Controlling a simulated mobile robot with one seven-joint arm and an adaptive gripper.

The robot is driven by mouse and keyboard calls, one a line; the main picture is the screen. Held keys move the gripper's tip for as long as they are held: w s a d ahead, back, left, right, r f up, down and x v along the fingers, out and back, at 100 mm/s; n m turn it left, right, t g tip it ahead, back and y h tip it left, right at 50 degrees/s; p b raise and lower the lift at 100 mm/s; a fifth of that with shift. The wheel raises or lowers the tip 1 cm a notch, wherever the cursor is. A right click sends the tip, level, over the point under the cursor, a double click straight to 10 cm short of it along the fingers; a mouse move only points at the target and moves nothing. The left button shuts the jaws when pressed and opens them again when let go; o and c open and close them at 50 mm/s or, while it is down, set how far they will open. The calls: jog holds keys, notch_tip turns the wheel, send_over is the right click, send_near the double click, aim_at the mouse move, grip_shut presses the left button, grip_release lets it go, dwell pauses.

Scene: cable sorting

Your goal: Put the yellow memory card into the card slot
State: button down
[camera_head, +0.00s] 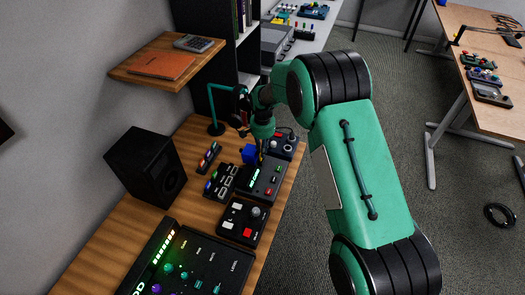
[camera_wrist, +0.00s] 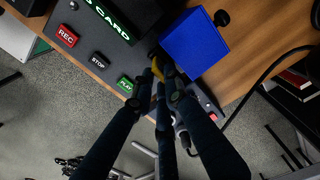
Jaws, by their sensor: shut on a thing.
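My gripper (camera_wrist: 163,84) is shut on the yellow memory card (camera_wrist: 168,69); only a small yellow part shows between the dark fingertips. They are at the edge of the dark recorder (camera_wrist: 84,24), which has a lit green "SD CARD" display and REC, STOP and PLAY buttons. In the head view my gripper (camera_head: 261,146) points down at the far end of the recorder (camera_head: 270,176). The card cannot be made out there. The card slot is hidden, and I cannot tell whether the card touches it. A blue block (camera_wrist: 194,43) stands close beside the fingertips.
The blue block (camera_head: 249,153) stands left of my gripper on the wooden desk (camera_head: 196,213). Control boxes (camera_head: 243,222) and a black speaker (camera_head: 147,165) stand nearby. Another dark device (camera_head: 286,143) is just beyond. A shelf (camera_head: 135,68) overhangs at the left.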

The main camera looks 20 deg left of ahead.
jog(key=shift+f+b, duration=0.3)
jog(key=shift+f, duration=0.8)
dwell(1.7)
jog(key=c, duration=1.7)
grip_release()
jog(key=shift+o, duration=0.2)
jog(key=o, duration=0.5)
jog(key=shift+o, duration=0.2)
jog(key=shift+r, duration=0.1)
jog(key=shift+r+p, duration=1.6)
jog(key=shift+r, duration=1.85)
